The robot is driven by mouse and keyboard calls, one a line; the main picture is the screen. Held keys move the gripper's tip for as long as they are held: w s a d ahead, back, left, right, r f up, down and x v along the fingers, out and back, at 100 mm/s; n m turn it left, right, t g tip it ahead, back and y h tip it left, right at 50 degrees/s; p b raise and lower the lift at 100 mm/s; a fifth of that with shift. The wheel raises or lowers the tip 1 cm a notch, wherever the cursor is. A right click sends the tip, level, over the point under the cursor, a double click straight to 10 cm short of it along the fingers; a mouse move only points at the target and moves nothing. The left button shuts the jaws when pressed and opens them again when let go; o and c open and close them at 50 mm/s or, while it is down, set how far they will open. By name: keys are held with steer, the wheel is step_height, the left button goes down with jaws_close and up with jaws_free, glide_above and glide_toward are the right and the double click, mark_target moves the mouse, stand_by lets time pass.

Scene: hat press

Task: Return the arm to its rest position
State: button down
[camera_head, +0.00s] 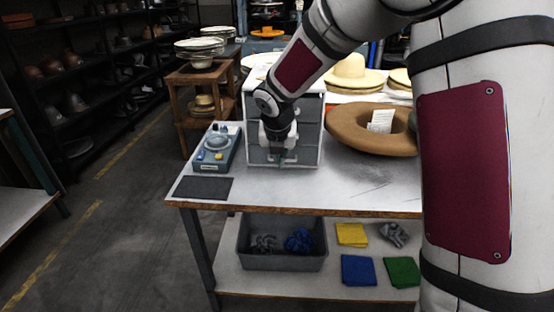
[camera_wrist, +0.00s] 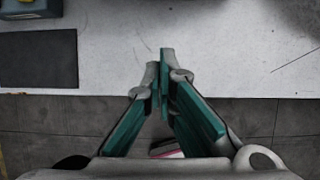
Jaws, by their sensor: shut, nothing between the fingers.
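My gripper (camera_head: 281,160) is at the front of the grey drawer cabinet (camera_head: 311,125) in the head view, above the table (camera_head: 330,190). In the wrist view my gripper (camera_wrist: 163,75) is shut, its teal-lined fingers together with nothing between them. It points down toward the table's pale top near its front edge. My arm reaches down from the top of the head view and hides part of the cabinet front.
A control box (camera_head: 217,147) and a dark mat (camera_head: 203,188) lie to the left of the cabinet. A brown hat (camera_head: 365,128) with a white tag (camera_head: 380,121) lies to the right. A grey bin (camera_head: 283,257) and folded cloths (camera_head: 358,270) are on the lower shelf.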

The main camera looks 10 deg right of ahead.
steer(key=s+d+r+m+h+p, duration=0.1)
steer(key=s+d+r+m+p, duration=0.1)
steer(key=s+r+m, duration=0.6)
steer(key=s+d+r+m+p, duration=0.2)
steer(key=s+r+m, duration=0.4)
steer(key=s+r, duration=0.3)
steer(key=s+r+m+y+p, duration=0.1)
steer(key=s+m+p, duration=0.1)
steer(key=s+m, duration=0.7)
steer(key=s+a+r+m+y+p, duration=0.1)
steer(key=s+r+m+p, duration=0.1)
steer(key=s+m, duration=0.7)
steer(key=s, duration=0.6)
steer(key=shift+s+a+r+m+g+y, duration=0.2)
steer(key=shift+s+m+g+y, duration=0.1)
steer(key=shift+g, duration=0.1)
